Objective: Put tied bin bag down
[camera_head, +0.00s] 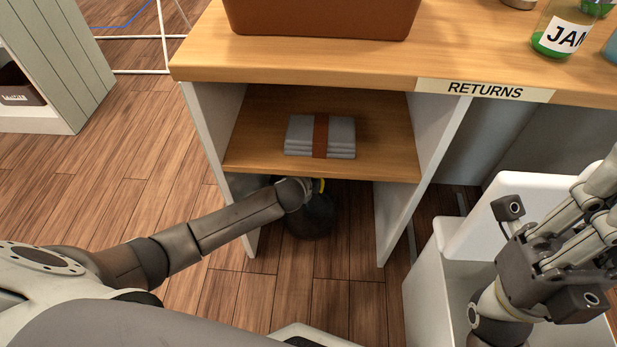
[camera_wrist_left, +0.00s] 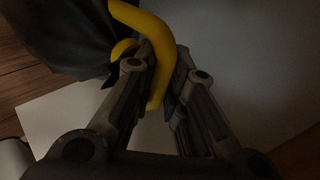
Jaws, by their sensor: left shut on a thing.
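The tied bin bag (camera_head: 311,218) is dark, with a yellow tie (camera_head: 319,185). It is in the open space under the lower shelf of the wooden counter, at or near the floor; I cannot tell whether it touches. In the left wrist view the black bag (camera_wrist_left: 70,35) is at upper left and its yellow tie (camera_wrist_left: 158,50) runs between my fingers. My left gripper (camera_wrist_left: 158,92) is shut on the tie; in the head view it is mostly hidden under the shelf. My right gripper (camera_head: 560,245) is at the right, apart from the bag; its fingers look spread and empty.
The shelf (camera_head: 255,150) above the bag holds folded grey cloths (camera_head: 300,135) with a brown band. White side panels (camera_head: 395,200) bound the space. A white bin-like box (camera_head: 430,275) stands right, below my right gripper. The wooden floor (camera_head: 130,200) at left is clear.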

